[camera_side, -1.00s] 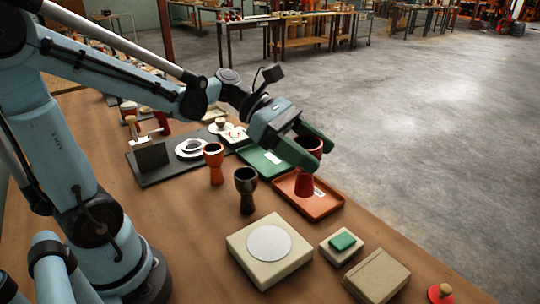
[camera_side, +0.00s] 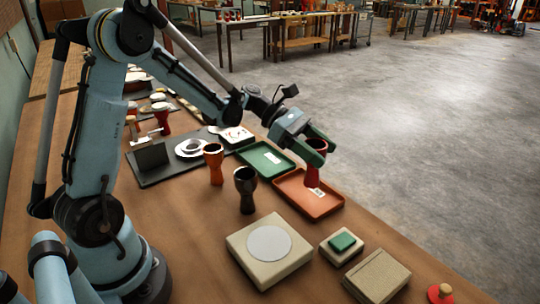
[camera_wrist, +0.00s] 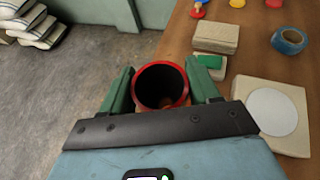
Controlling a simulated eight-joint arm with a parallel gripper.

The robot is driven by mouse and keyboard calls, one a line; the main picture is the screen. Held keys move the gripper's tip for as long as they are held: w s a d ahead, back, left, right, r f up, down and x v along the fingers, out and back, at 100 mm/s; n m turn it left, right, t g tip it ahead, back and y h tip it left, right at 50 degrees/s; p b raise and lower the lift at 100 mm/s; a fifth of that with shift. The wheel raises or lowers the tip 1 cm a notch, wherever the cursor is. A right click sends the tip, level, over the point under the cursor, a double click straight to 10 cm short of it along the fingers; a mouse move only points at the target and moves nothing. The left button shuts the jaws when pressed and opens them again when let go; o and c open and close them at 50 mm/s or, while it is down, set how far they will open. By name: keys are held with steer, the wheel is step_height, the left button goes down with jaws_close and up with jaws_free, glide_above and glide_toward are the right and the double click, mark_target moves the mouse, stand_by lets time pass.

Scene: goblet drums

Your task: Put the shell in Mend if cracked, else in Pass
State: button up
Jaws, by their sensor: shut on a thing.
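A red goblet-shaped shell (camera_side: 313,174) is upright between the two green fingers of my gripper (camera_side: 314,148), which is shut on it near its bowl. It is over the orange-red tray (camera_side: 330,208); whether its foot touches the tray I cannot tell. In the wrist view the shell (camera_wrist: 161,86) shows its round open mouth and dark inside, with a finger on each side. No crack is visible on the parts I see. A green tray (camera_side: 250,155) lies behind the red one. Both trays bear small white labels, too small to read.
An orange shell (camera_side: 214,163) and a black shell (camera_side: 246,190) stand left of the trays. A beige block with a pale disc (camera_side: 268,243), a small box with a green pad (camera_side: 342,243) and another beige block (camera_side: 377,276) are in front. The bench's right edge is close.

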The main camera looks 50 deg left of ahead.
steer(key=shift+w+a+f, duration=0.35)
steer(key=shift+a+f, duration=0.15)
steer(key=shift+a, duration=0.1)
steer(key=shift+w+a+f, duration=0.35)
steer(key=shift+a+f, duration=0.1)
steer(key=shift+a, duration=0.15)
steer(key=shift+f, duration=1.9)
steer(key=shift+f, duration=0.1)
steer(key=o, duration=1.2)
steer(key=shift+c, duration=0.2)
